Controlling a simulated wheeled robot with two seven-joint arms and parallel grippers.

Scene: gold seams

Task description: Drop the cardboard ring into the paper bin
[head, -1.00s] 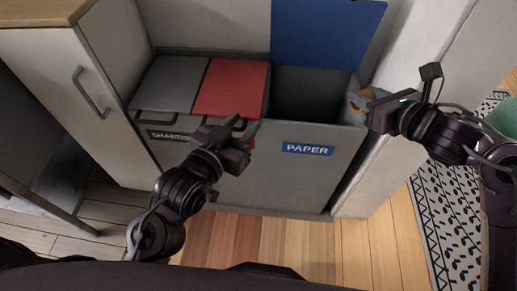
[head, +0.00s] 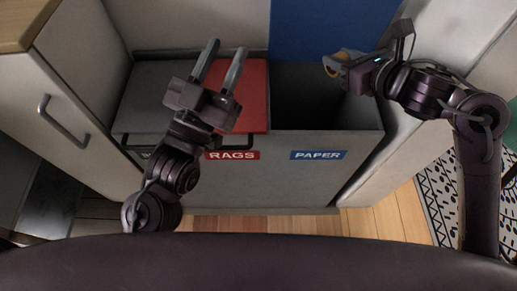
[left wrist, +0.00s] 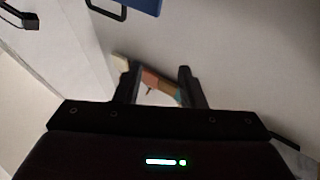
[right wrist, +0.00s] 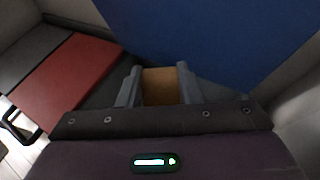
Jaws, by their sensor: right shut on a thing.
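The cardboard ring (head: 343,62) is tan and is held by my right gripper (head: 345,64), above the right part of the open paper bin. In the right wrist view the ring (right wrist: 161,86) sits between the two fingers, with the raised blue lid beyond it. The paper bin (head: 318,172) has a blue PAPER label, and its dark opening (head: 310,98) is uncovered. The blue lid (head: 315,30) stands up at the back. My left gripper (head: 224,66) is open and empty, over the red lid.
The red RAGS lid (head: 250,95) and a grey lid (head: 160,90) beside it are shut. A cabinet with a handle (head: 62,122) stands at the left. A pale wall panel (head: 395,150) borders the bin at the right.

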